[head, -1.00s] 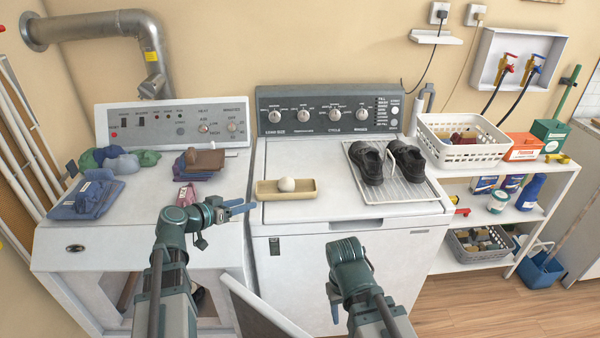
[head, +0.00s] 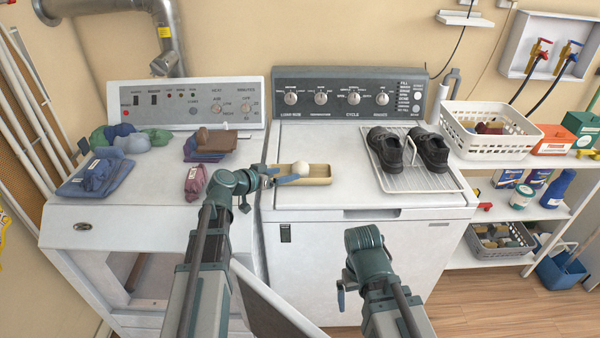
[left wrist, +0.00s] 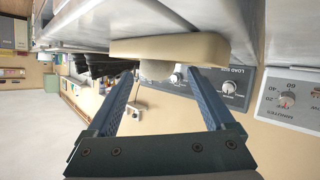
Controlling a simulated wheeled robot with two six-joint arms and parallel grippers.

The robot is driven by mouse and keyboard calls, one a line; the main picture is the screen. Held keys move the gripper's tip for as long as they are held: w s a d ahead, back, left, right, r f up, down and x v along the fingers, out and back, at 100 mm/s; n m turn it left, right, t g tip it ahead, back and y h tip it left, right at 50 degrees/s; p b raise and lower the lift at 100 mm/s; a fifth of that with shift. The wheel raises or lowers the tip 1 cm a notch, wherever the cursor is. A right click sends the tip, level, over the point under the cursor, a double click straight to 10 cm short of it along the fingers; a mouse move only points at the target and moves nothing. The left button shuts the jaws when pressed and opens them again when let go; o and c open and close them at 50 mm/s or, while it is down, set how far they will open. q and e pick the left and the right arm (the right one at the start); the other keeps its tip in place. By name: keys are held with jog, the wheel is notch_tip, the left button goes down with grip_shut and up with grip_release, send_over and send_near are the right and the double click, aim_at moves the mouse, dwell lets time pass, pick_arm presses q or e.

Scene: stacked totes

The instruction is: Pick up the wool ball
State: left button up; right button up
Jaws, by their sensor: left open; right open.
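The wool ball (head: 301,168) is small and off-white, and sits in a shallow tan tray (head: 318,180) on top of the white washer. My left gripper (head: 290,176) is open at the tray's left end, close to the ball. In the left wrist view, which is turned upside down, the ball (left wrist: 155,71) shows partly behind the tray wall (left wrist: 180,48), between the two open fingers (left wrist: 164,76). I cannot tell whether a finger touches the tray. My right gripper (head: 343,296) is open and empty, low in front of the washer.
Black shoes (head: 385,150) stand on a white wire rack (head: 440,183) right of the tray. Folded clothes (head: 90,178) and a maroon cloth (head: 195,182) lie on the dryer at left. A white basket (head: 490,147) is on the shelf at right. The washer top in front of the tray is clear.

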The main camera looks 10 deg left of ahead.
aim_at(294, 169)
pick_arm(q)
jog(key=x, duration=0.1)
jog(key=b+x, duration=0.1)
jog(key=x, duration=0.3)
jog(key=shift+w+d+r, duration=0.2)
jog(key=shift+d+r, duration=0.05)
jog(key=c, duration=1.1)
jog(key=shift+r, duration=0.15)
